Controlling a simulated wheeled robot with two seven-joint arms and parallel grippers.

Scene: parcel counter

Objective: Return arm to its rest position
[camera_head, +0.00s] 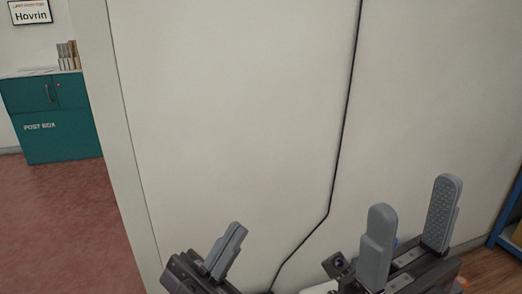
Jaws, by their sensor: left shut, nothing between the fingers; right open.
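My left gripper (226,250) is at the lower middle of the head view. Its two grey fingers are together with nothing between them. My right gripper (409,238) is at the lower right. Its two grey fingers stand apart and the gap between them is empty. Both grippers are in front of a pale wall and point upward in the picture. Most of both arms is below the bottom edge and hidden.
The pale wall (230,110) fills the middle, with a dark cable (343,125) running down it. A teal post box cabinet (60,125) stands at the far left under a Hovrin sign (30,14). Blue shelving (507,212) is at the right edge. Reddish floor (60,220) is clear at left.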

